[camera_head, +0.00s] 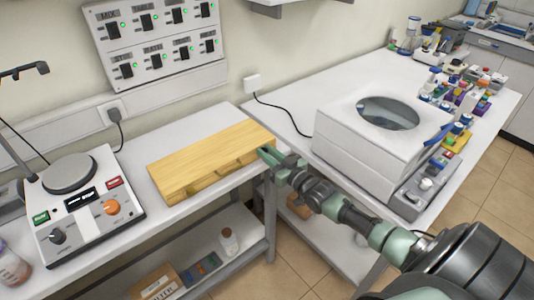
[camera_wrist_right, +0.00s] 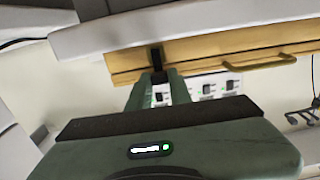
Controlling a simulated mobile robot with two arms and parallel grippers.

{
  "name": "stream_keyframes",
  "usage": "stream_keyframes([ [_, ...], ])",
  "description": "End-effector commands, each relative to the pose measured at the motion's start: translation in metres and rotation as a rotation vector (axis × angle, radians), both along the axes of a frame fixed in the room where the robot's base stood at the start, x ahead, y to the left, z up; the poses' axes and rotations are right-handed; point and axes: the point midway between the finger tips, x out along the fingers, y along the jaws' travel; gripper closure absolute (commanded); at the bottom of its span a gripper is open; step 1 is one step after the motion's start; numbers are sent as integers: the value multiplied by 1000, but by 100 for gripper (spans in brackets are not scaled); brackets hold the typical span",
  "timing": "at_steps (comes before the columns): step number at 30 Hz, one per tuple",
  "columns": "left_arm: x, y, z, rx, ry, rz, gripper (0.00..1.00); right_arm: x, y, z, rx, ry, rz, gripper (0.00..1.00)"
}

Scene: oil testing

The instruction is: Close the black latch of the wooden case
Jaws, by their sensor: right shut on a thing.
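The wooden case (camera_head: 212,158) lies flat with its lid down on the left white table, near the front edge. In the right wrist view its pale wooden side (camera_wrist_right: 215,48) and a handle (camera_wrist_right: 262,65) show. The black latch (camera_wrist_right: 156,57) is on that side; it is too small to make out in the head view. My right gripper (camera_head: 268,153) is at the right end of the case's front. In the wrist view its green fingers (camera_wrist_right: 158,82) are shut on the black latch. My left gripper is out of view.
A hotplate-like device (camera_head: 80,205) with an orange knob stands left of the case. A white box-shaped machine (camera_head: 365,130) with a round window stands on the right table (camera_head: 285,115). Several coloured bottles are behind it. A switch panel (camera_head: 152,38) hangs on the wall.

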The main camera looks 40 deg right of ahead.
Motion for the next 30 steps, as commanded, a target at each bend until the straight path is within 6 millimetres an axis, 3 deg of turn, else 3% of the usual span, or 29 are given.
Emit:
stream_keyframes([
  [6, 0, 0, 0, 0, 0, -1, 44, 0, 0, -1, 1, 3, -1, 100],
  [7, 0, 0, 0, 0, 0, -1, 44, 0, 0, -1, 1, 3, -1, 72],
  [8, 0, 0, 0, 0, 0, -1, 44, 0, 0, -1, 1, 3, -1, 71],
  [20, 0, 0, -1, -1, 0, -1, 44, -7, 0, -2, 0, 3, 0, 71],
  [30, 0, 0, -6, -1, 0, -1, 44, -56, -4, -3, -1, 5, 0, 71],
])
